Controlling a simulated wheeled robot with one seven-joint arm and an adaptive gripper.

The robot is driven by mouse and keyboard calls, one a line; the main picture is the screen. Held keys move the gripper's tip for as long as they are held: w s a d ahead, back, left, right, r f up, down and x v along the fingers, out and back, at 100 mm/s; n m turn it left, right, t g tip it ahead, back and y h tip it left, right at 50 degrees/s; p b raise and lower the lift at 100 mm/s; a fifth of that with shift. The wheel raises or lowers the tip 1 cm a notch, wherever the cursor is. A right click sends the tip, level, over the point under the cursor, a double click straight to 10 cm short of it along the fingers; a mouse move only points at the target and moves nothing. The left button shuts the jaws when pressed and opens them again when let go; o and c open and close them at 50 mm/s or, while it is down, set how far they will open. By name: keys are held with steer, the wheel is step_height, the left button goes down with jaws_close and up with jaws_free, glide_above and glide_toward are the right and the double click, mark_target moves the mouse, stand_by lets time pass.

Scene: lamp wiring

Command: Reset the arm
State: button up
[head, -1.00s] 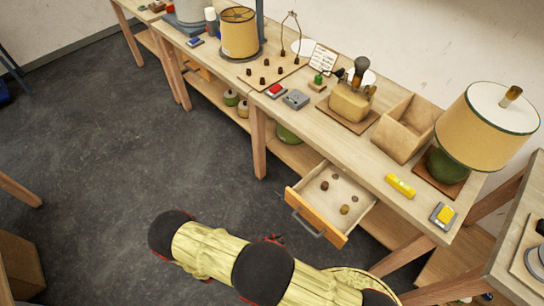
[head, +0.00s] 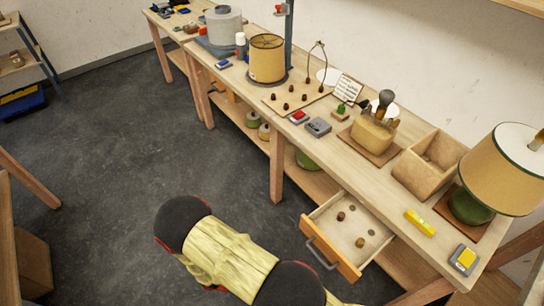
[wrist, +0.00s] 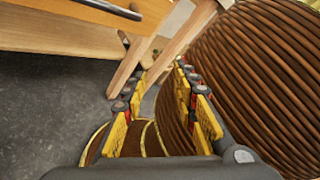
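My gripper (wrist: 160,75) shows in the wrist view with its two yellow-padded fingers apart. I see nothing held between them; floor and wooden legs show in the gap. A large ribbed brown coil (wrist: 265,75) fills the right side of the wrist view, close beside the right finger. I cannot tell whether they touch. Another brown, yellow-striped round thing (wrist: 148,140) shows low between the fingers. In the head view my pale yellow and black arm crosses the bottom, in front of the bench, and my gripper is out of that view.
The workbench (head: 345,152) carries a shaded lamp (head: 508,168), a lamp base (head: 374,133), an open wooden box (head: 430,163) and small tools. Its drawer (head: 318,252) stands open near my arm, with small parts inside. Floor (head: 110,180) to the left is clear.

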steer(key=w+a+r+m+g+y, duration=0.1)
steer(key=w+r+m+y, duration=0.1)
steer(key=r+m+y, duration=0.7)
steer(key=w+a+r+m+y, duration=0.1)
steer(key=w+r+m+y, duration=0.2)
steer(key=r+m, duration=0.7)
steer(key=d+r+m+t+y, duration=0.1)
steer(key=d+r, duration=0.3)
steer(key=r, duration=0.4)
steer(key=d+r+m+t+y, duration=0.1)
steer(key=d+r+t, duration=0.3)
steer(key=r, duration=0.5)
steer(key=s+d+r+m+t+y, duration=0.1)
steer(key=d+r+m+t, duration=0.2)
steer(key=d+r, duration=0.3)
step_height(320, 180, up, 2)
steer(key=shift+d+r, duration=0.15)
